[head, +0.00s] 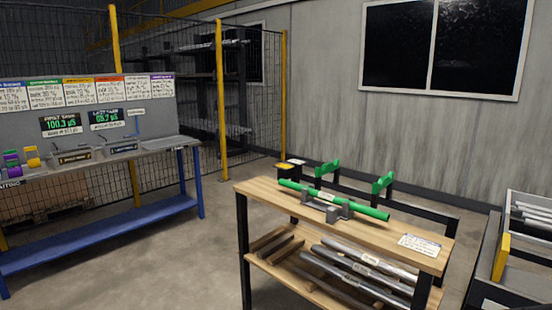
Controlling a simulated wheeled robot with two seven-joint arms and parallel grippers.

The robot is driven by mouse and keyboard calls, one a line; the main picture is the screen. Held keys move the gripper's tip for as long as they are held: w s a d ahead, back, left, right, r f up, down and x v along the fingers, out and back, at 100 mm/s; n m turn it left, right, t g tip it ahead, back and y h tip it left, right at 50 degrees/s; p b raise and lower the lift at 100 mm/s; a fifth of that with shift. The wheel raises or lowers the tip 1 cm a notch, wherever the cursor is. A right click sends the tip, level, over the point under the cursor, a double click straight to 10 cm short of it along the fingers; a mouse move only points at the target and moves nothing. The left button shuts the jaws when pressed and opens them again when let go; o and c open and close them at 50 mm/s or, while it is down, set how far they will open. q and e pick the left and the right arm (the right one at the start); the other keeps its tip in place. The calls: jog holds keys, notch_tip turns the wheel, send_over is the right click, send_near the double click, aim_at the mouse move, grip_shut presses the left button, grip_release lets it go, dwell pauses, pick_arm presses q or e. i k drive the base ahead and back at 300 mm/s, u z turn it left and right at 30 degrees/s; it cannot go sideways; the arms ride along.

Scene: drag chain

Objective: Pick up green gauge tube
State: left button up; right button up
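A long green gauge tube (366,210) lies across the wooden top of a small bench (380,234) in the head view, right of centre. It slants from upper left to lower right and rests on grey supports (337,213) on the bench top. A pale label is on its middle part. Neither of my grippers is in view, and nothing is seen touching the tube.
Several metal tubes (352,262) lie on the bench's lower shelf. Green holders (383,183) stand behind the bench top. A blue-legged workbench (150,152) stands at left, and a bin of tubes (530,215) at far right. Floor between the benches is clear.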

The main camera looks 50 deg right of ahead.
aim_at(380, 215)
jog(key=z, duration=0.45)
jog(key=i, duration=2.35)
jog(key=z, duration=1.95)
jog(key=i, duration=1.1)
jog(key=z, duration=1.15)
